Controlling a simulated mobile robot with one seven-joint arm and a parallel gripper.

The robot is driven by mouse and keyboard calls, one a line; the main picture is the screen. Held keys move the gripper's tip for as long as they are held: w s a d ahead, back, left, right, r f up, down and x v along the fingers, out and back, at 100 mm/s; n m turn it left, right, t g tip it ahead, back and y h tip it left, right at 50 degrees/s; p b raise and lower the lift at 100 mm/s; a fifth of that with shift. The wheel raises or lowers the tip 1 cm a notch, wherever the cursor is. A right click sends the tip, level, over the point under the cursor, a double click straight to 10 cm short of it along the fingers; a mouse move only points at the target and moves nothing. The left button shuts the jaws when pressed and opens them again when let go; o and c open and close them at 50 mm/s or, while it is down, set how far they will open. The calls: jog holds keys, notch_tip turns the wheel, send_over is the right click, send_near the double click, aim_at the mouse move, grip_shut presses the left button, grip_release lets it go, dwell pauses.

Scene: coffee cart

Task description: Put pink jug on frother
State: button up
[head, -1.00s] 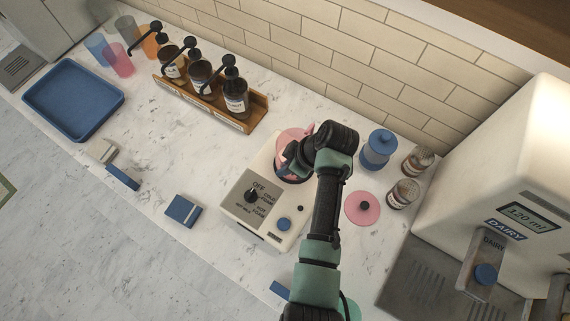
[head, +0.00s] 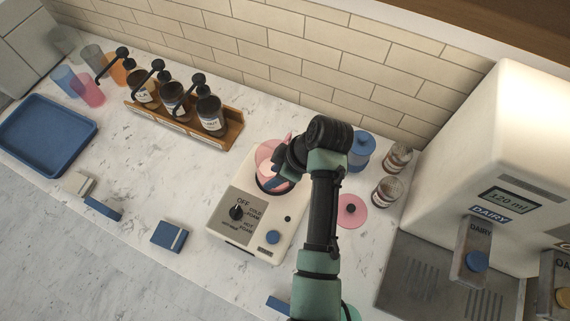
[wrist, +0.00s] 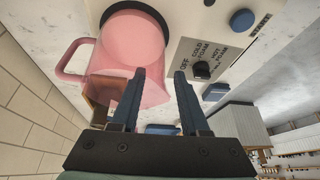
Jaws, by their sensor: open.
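The pink jug (head: 268,152) is a see-through pink jug with a handle. It stands on the round dark plate of the frother (head: 241,241), a cream machine with a grey dial panel. In the wrist view the jug (wrist: 136,47) sits over the plate of the frother (wrist: 250,62), with its handle pointing left. My gripper (wrist: 166,72) is open. Its fingers are at the jug's side, and I cannot tell whether they touch it. In the head view my gripper (head: 279,178) is partly hidden by my arm. The frother's knob (head: 237,212) is by the OFF label.
A pink lid (head: 352,211) lies right of the frother. A blue jar (head: 361,152) and two brown-lidded jars stand behind it. A dairy dispenser (head: 483,160) fills the right. Pump bottles in a wooden rack (head: 232,137) stand left.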

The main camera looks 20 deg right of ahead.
jog(key=v, duration=0.7)
jog(key=shift+b, duration=0.45)
jog(key=shift+r, duration=0.1)
jog(key=w+a+r+m+t+h, duration=0.1)
jog(key=w+a+r+m+t, duration=0.25)
jog(key=r, duration=0.55)
jog(key=w+a+r+m+t+h, duration=0.2)
jog(key=w+r+t, duration=0.25)
jog(key=r, duration=0.35)
jog(key=w+a+r+m+t+h, duration=0.1)
jog(key=w+a+r+m+t, duration=0.25)
jog(key=r, duration=0.55)
jog(key=s+r+t+b, duration=0.1)
jog(key=s+r+t, duration=0.3)
jog(key=r, duration=0.5)
jog(key=s+a+r+t+b, duration=0.1)
jog(key=s+r+t, duration=0.3)
jog(key=r, duration=0.5)
jog(key=s+a+r+m+t+b, duration=0.1)
jog(key=s+r+t, duration=0.4)
jog(key=r, duration=0.5)
jog(key=shift+s+b, duration=0.35)
jog(key=shift+b, duration=0.55)
